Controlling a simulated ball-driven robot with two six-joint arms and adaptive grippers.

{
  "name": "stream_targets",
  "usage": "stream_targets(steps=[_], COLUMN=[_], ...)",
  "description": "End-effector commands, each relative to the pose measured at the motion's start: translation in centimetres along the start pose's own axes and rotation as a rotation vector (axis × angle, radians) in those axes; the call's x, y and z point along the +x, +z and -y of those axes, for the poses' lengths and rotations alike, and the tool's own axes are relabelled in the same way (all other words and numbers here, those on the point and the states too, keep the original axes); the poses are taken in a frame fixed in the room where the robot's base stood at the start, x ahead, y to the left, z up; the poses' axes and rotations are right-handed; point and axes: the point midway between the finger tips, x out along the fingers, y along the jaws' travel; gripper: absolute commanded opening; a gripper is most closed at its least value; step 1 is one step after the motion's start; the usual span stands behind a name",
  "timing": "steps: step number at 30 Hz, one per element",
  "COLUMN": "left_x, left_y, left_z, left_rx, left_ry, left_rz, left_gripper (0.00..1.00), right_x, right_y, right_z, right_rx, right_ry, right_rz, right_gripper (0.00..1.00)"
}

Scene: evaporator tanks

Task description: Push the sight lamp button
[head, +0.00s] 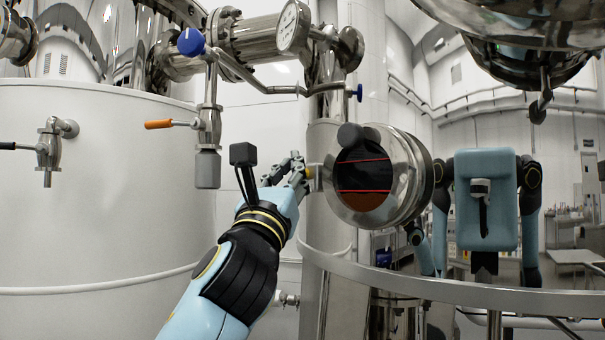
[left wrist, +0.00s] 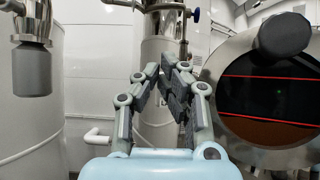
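A small yellow button (head: 308,172) shows on a short metal stub at the left side of the round sight glass (head: 364,180). I take it for the sight lamp button. My left gripper (head: 300,163) is just left of it, its fingertips very near the button; I cannot tell whether they touch. In the left wrist view the fingers (left wrist: 160,74) lean together at their tips, with nothing seen between them. The sight glass (left wrist: 268,100) fills the right of that view, with red lines across its dark window. The button is not discernible there. My right gripper is not in view.
A grey-capped valve (head: 207,168) with an orange handle hangs left of my gripper. A gauge (head: 292,25) and pipes are above. A large white tank (head: 90,200) fills the left. A curved metal rail (head: 430,284) runs below the sight glass.

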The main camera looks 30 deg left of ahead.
Motion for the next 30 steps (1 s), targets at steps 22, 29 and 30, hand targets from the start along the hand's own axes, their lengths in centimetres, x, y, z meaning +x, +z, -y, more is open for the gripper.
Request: stream_targets(steps=[22,29,30], left_x=[-3.3,-4.3,-4.4], left_y=[2.3,3.1,3.1], left_z=[-2.3,-3.1,-3.2], left_rx=[0.002,0.001,0.001], left_ry=[-0.002,-0.001,-0.001], left_rz=[0.0,0.0,0.0], left_gripper=[0.0,0.0,0.0], right_x=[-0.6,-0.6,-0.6], right_y=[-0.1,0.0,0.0], right_z=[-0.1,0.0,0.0], right_rx=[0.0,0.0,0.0], right_ry=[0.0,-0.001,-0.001], right_rz=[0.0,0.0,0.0], right_gripper=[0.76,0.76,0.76])
